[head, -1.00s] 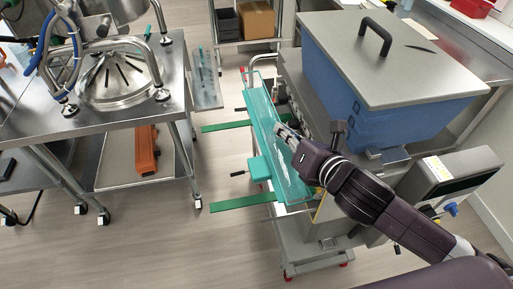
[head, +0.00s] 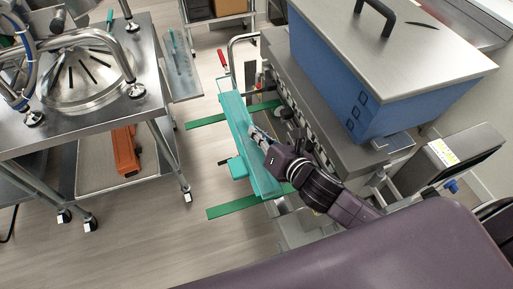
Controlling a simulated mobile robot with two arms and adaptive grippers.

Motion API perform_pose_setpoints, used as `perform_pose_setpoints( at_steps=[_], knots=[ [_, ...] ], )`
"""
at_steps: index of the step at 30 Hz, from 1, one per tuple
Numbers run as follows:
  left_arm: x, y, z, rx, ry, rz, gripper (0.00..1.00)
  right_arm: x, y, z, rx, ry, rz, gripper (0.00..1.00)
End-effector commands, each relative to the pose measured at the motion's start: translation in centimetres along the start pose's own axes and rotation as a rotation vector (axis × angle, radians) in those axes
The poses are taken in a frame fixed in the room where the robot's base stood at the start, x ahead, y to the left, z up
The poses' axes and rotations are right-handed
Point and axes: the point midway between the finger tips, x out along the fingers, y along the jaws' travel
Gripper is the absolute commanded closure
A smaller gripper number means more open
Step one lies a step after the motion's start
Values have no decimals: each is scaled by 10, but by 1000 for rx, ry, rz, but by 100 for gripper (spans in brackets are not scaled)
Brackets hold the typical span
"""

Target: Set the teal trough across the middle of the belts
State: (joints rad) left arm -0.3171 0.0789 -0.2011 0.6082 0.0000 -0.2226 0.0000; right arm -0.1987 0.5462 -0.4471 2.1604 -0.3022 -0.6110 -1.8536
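The teal trough (head: 235,118) is a long, narrow, see-through piece lying lengthwise over the two green belts. The far belt (head: 205,121) shows on both sides of it. The near belt (head: 235,207) passes by its near end. I cannot tell whether the trough rests on the belts or hangs just above them. My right gripper (head: 259,137) reaches in from the right and is shut on the trough's right side near its middle. A teal block (head: 238,168) sits at the trough's left side. My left gripper is not in view.
The depositor with a blue hopper (head: 375,85) and steel lid stands close on the right. A steel table (head: 60,135) with a round lid stands at the left, an orange object (head: 126,150) on its lower shelf. Open floor (head: 185,235) lies between.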

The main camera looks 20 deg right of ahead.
Motion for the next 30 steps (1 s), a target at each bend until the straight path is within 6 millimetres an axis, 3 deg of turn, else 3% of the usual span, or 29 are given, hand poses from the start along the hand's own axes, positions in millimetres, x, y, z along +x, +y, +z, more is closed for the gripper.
perform_pose_setpoints(
  at_steps=[3, 10, 16, 23, 30],
  knots=[
    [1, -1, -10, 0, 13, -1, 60, 8, -11, -18, 2, 0, -1, 100],
    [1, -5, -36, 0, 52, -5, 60, 14, -22, -34, 1, -2, -1, 100],
    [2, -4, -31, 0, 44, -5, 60, 23, -35, -56, 1, -2, 0, 100],
    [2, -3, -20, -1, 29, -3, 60, 24, -36, -58, -1, -3, 2, 100],
    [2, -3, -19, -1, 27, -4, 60, 24, -37, -59, -1, -1, 1, 78]
  ],
)
